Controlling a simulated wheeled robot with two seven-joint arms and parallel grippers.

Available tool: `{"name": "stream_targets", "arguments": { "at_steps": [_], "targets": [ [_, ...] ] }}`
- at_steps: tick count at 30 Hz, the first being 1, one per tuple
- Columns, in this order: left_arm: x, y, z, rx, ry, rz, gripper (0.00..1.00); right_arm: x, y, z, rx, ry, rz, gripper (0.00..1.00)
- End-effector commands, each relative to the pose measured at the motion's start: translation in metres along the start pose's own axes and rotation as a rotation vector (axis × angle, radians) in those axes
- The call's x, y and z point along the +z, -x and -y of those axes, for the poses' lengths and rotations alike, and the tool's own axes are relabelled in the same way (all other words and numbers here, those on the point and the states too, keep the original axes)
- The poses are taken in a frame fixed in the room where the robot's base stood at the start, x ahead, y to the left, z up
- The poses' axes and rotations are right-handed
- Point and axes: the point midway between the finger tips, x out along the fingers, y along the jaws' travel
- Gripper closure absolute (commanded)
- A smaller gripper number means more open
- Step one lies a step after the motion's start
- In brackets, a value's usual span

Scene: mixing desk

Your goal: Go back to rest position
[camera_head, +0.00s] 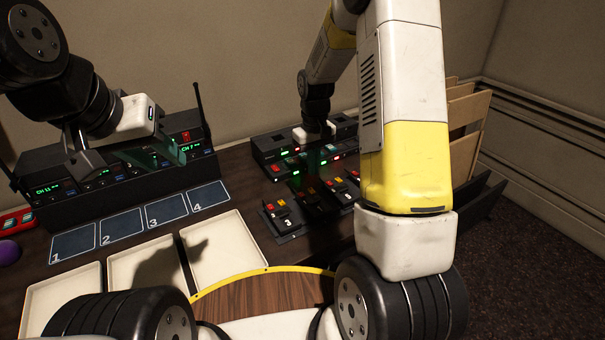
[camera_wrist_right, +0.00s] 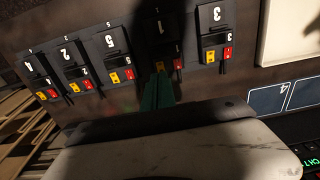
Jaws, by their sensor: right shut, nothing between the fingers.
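My left gripper (camera_head: 122,157) is at the upper left of the head view, in front of the black radio rack (camera_head: 62,208). Its two fingers are spread apart with nothing seen between them. My right gripper (camera_head: 318,160) is near the middle, above the numbered switch modules and in front of a black box with lit buttons (camera_head: 268,157). In the right wrist view its teal fingers (camera_wrist_right: 157,92) are together and empty, in front of a shadowed module (camera_wrist_right: 166,45). I cannot tell whether they touch it.
Numbered blue pads (camera_head: 122,228) lie in front of the rack, with cream trays (camera_head: 226,252) nearer me. A switch module marked 3 (camera_head: 285,222) lies right of the trays. Upright wooden panels (camera_head: 466,120) stand behind my right arm. A purple ball (camera_head: 8,252) is at the left edge.

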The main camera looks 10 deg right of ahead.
Motion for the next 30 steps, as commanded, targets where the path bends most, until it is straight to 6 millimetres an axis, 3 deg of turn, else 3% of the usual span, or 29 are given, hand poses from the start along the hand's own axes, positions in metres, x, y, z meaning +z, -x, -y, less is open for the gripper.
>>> {"name": "stream_targets", "arguments": {
  "at_steps": [5,8,13,21,25,30],
  "targets": [
    [0.000,0.000,0.000,0.000,0.000,0.000,0.64,0.000,0.001,0.000,0.000,-0.001,-0.002,1.00],
    [0.000,0.000,0.000,0.000,0.000,0.000,0.64,0.003,0.015,0.002,0.000,-0.011,-0.021,1.00],
    [0.000,0.000,0.000,0.000,0.000,0.000,0.64,0.025,0.076,0.011,-0.005,-0.060,-0.111,1.00],
    [0.000,0.000,0.000,0.000,0.000,0.000,0.64,0.094,0.175,0.043,-0.030,-0.158,-0.293,1.00],
    [0.000,0.000,0.000,0.000,0.000,0.000,0.64,0.132,0.206,0.061,-0.044,-0.199,-0.381,1.00],
    [0.000,0.000,0.000,0.000,0.000,0.000,0.64,0.180,0.229,0.083,-0.064,-0.245,-0.484,1.00]
  ]
}}
